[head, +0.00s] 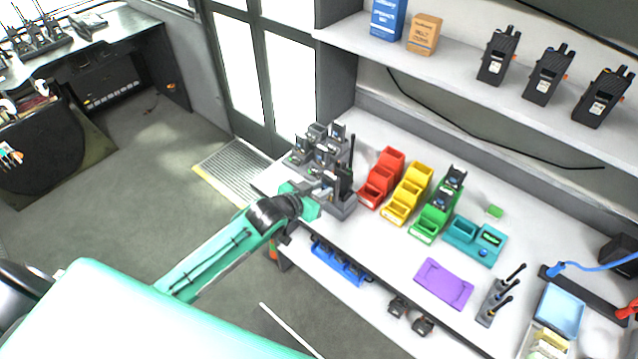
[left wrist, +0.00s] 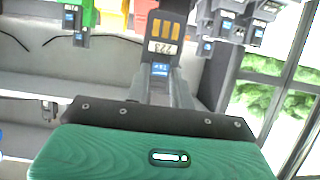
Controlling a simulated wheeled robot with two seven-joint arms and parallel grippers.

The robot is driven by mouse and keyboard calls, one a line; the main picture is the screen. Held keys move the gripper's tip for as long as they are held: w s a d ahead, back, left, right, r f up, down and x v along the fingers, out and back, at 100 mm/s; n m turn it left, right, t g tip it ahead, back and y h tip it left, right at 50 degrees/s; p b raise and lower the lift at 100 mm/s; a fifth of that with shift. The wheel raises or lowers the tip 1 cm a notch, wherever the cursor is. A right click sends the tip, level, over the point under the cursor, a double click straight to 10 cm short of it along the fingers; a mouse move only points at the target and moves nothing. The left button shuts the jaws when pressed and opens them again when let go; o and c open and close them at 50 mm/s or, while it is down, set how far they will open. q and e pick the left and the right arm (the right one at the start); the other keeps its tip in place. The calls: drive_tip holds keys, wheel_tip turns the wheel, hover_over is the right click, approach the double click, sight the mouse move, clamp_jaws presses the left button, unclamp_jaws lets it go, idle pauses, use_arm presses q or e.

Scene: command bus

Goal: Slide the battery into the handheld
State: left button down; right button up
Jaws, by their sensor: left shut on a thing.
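My left gripper (head: 325,192) reaches to the far left end of the bench beside an upright dark handheld (head: 346,182) with a tall antenna. The handheld stands in a grey cradle (head: 342,211). In the left wrist view my left gripper (left wrist: 165,82) is shut on a dark grey battery (left wrist: 161,47), which has yellow squares, a pale number label and a blue label. In the head view the gripper and the rack hide most of the battery. I cannot tell how far the battery is in the handheld. My right gripper is not in view.
A grey rack of several batteries (head: 316,148) stands behind the gripper. Red (head: 373,190), yellow (head: 405,205) and green (head: 431,222) bins stand to the right, then a teal tray (head: 463,239) and a purple mat (head: 444,284). Handhelds (head: 498,57) stand on the shelf above.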

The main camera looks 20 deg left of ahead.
sight(324, 183)
use_arm(q)
drive_tip(key=shift+w+a+f+b, duration=0.1)
drive_tip(key=shift+w+f+b, duration=0.25)
drive_tip(key=shift+w+b, duration=0.25)
drive_tip(key=shift+w+d+f+b, duration=0.1)
drive_tip(key=shift+w+f+b, duration=0.3)
drive_tip(key=shift+w, duration=0.45)
drive_tip(key=shift+w+a+f+b, duration=0.1)
drive_tip(key=shift+w+f+b, duration=0.2)
drive_tip(key=shift+w+b, duration=0.35)
drive_tip(key=w+f+b, duration=0.1)
drive_tip(key=f+b, duration=0.1)
drive_tip(key=f, duration=0.1)
drive_tip(key=w+d+f+b, duration=0.1)
drive_tip(key=f+b, duration=0.1)
drive_tip(key=shift+w, duration=0.35)
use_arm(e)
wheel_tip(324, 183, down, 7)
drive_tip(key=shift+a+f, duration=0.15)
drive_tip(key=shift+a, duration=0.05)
use_arm(q)
drive_tip(key=shift+f, duration=0.1)
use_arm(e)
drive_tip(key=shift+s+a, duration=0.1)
use_arm(q)
drive_tip(key=shift+f, duration=0.15)
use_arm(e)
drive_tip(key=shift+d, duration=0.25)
